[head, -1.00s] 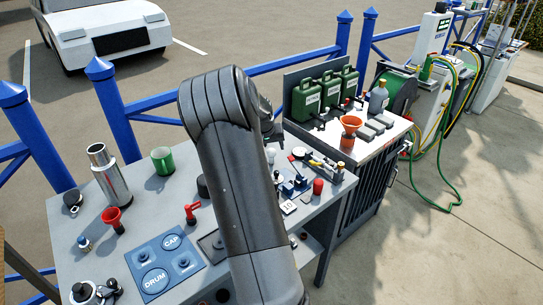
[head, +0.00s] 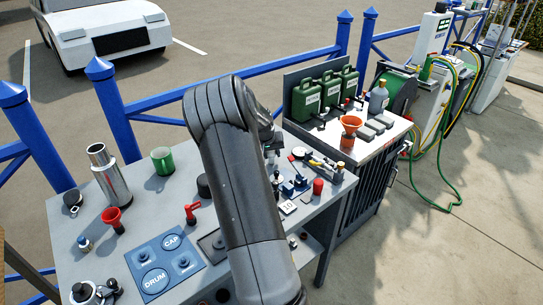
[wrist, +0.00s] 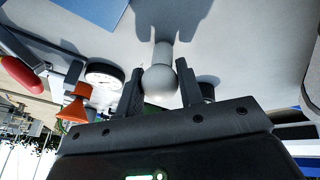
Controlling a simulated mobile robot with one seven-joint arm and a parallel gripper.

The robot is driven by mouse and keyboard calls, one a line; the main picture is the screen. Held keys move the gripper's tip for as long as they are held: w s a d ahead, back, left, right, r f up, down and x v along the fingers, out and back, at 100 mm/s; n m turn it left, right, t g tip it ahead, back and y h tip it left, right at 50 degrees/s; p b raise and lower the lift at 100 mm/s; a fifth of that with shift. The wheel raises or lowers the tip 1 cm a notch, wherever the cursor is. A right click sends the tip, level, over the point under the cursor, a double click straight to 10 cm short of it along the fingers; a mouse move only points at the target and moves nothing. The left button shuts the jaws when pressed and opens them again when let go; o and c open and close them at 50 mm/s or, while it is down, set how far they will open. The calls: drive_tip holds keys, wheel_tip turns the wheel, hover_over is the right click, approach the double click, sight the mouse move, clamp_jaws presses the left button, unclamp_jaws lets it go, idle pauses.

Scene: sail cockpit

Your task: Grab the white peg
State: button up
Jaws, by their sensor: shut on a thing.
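In the wrist view the white peg (wrist: 160,84) has a round ball head and a narrower stem running up to the light grey surface. My gripper (wrist: 160,70) has one dark finger on each side of the peg and is shut on it. The peg's stem end is at the grey surface; I cannot tell whether it is seated or lifted. In the head view my arm covers most of the gripper, and I cannot make out the peg there.
The grey bench (head: 150,225) holds a steel cylinder (head: 112,180), a green cup (head: 162,160), a red funnel (head: 114,219), a red-handled valve (head: 191,212) and a blue DRUM/CAP plate (head: 165,265). A round gauge (wrist: 104,76) is left of the gripper in the wrist view.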

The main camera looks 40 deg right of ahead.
drive_tip(key=c, duration=0.4)
drive_tip(key=shift+o, duration=0.2)
